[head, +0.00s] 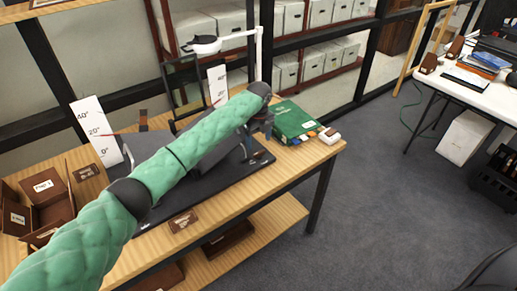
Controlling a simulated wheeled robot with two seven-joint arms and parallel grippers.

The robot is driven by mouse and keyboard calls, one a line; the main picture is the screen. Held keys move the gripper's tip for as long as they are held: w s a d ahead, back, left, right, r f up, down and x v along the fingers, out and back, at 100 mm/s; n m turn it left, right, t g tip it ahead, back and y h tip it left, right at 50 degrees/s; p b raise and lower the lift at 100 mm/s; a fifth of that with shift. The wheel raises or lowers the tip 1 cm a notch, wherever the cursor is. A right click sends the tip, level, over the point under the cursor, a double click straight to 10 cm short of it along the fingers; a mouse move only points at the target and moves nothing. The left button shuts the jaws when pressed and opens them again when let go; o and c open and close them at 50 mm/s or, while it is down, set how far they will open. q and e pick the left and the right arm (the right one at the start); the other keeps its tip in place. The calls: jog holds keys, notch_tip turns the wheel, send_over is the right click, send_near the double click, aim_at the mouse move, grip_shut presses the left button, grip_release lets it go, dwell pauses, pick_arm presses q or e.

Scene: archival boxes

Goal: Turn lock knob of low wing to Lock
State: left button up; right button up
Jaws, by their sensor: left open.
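The dark book cradle with grey wings (217,146) stands on a black base (205,188) on the wooden table. A white angle scale (97,130) marked 0°, 20° and 40° stands at its left; a second scale (217,86) stands behind. My left arm, in a green quilted sleeve, crosses in front of the cradle and covers much of it. My left gripper (257,137) is open, pointing down at the cradle's right end. I cannot make out the lock knob or its setting. My right gripper is out of view.
A green box (294,121) and a small white item (330,136) are right of the gripper. A brown open box (40,212) sits at the table's left. A white lamp (222,42) rises behind the cradle.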

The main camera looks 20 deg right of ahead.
aim_at(259, 152)
pick_arm(q)
jog(key=shift+f+p, duration=0.85)
jog(key=shift+f, duration=1.95)
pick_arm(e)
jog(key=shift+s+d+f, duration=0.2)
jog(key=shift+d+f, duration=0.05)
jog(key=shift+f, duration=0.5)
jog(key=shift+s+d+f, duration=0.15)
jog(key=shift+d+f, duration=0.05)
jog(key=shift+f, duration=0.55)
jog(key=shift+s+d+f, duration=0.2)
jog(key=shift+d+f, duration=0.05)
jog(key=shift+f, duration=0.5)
pick_arm(q)
jog(key=c, duration=1)
